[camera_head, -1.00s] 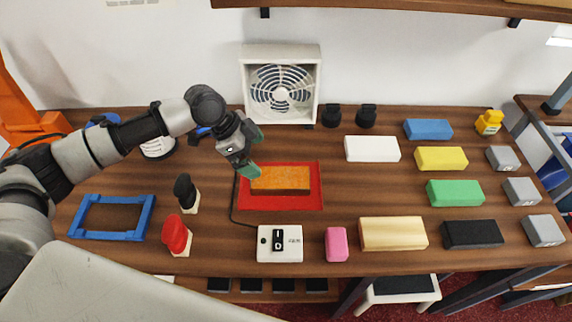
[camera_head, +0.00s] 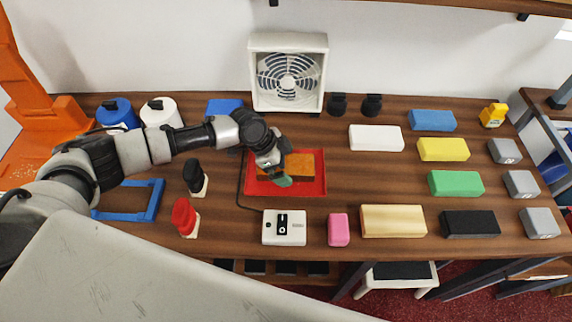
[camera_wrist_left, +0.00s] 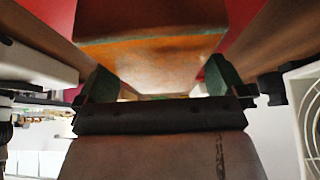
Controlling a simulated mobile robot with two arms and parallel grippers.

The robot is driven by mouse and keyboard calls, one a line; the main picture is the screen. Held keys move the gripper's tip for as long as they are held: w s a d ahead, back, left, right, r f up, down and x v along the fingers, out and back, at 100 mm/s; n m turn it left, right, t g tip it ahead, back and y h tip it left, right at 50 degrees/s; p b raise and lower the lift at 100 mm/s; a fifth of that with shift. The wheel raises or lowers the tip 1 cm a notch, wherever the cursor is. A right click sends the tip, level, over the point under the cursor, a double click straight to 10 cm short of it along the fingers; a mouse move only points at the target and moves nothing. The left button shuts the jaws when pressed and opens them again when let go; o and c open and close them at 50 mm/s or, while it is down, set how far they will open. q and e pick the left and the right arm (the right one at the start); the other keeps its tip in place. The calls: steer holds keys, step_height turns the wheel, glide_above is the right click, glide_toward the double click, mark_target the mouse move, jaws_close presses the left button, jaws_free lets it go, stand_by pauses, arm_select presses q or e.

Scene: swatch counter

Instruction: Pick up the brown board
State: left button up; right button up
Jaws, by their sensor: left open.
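The brown board (camera_head: 305,163), an orange-brown block, lies on the red mat (camera_head: 312,188) in the middle of the counter. My left gripper (camera_head: 282,167) is at the board's left part and hides some of it from the head camera. In the left wrist view the board (camera_wrist_left: 150,62) reaches in between the two green fingers of my open left gripper (camera_wrist_left: 161,80). A gap shows beside the fingers, though contact is hard to judge. My right gripper is in neither view.
A white switch box (camera_head: 284,228) stands in front of the mat and a fan (camera_head: 288,75) behind it. A red stamp (camera_head: 184,216) and black stamp (camera_head: 194,177) stand left. A pink block (camera_head: 339,230) and several coloured blocks lie right.

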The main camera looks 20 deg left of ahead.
arm_select(q)
steer(key=c, duration=0.9)
steer(key=shift+r, duration=0.1)
